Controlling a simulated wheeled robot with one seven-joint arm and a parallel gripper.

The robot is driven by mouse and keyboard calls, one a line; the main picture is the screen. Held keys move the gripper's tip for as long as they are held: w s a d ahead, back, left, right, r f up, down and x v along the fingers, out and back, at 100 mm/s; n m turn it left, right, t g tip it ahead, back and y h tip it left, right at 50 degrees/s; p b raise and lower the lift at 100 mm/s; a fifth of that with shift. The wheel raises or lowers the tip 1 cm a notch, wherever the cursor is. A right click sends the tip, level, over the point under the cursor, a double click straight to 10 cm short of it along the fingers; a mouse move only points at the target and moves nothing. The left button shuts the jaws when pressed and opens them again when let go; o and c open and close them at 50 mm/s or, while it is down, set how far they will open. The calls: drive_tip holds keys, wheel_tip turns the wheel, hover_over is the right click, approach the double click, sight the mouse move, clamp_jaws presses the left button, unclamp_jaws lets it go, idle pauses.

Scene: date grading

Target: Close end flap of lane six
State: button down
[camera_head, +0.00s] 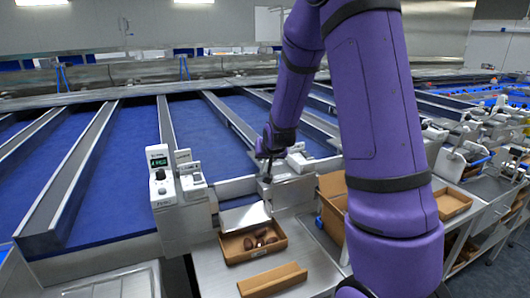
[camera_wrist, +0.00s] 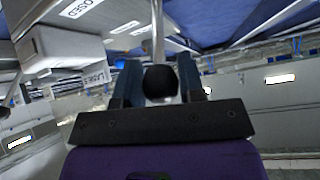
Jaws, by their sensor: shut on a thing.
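My gripper (camera_head: 267,170) is at the front end of a blue lane (camera_head: 240,118), beside a pale metal end panel (camera_head: 293,191). In the wrist view its two dark fingers (camera_wrist: 159,78) are shut around a round black knob (camera_wrist: 160,84) on a metal rod. In the head view the knob is too small to make out between the fingers. A sloping metal flap or chute (camera_head: 243,216) leans over a box of dates just left of the gripper. I cannot read a lane number.
A brown box (camera_head: 232,254) holding several dates stands below the gripper, with an empty tray (camera_head: 273,279) in front. A control post with a green display (camera_head: 160,180) stands to the left. Another brown box (camera_head: 333,205) is to the right, partly behind my arm.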

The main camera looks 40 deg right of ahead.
drive_tip(key=shift+s+a+f, duration=0.1)
drive_tip(key=shift+s+f, duration=0.4)
drive_tip(key=shift+s, duration=0.2)
drive_tip(key=c, duration=0.8)
unclamp_jaws()
drive_tip(key=shift+o, duration=0.2)
drive_tip(key=v, duration=1)
drive_tip(key=shift+s+r, duration=0.25)
drive_tip(key=shift+s, duration=0.05)
drive_tip(key=shift+a, duration=0.1)
